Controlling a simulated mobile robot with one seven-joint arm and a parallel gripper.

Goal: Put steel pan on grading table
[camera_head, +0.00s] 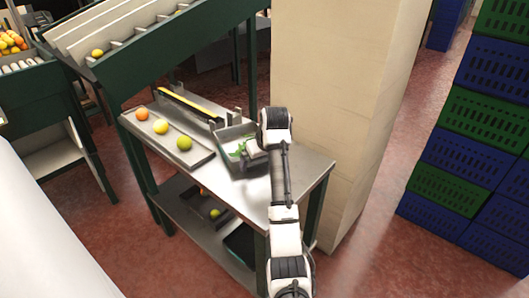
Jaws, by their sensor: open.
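A grey steel pan (228,134) with something green in it rests on the metal top of the grading table (303,168), by the tan pillar. My arm reaches in from the bottom of the view, and its wrist hides the pan's right side. My gripper (243,154) is open, at the pan's front right part. I cannot tell whether its fingers touch the pan.
A shallow tray (190,150) beside the pan holds an orange, a yellow fruit and a green fruit. A tan pillar (325,90) stands close behind the table. Blue and green crates (480,120) are stacked at right. Bare tabletop lies at the right front.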

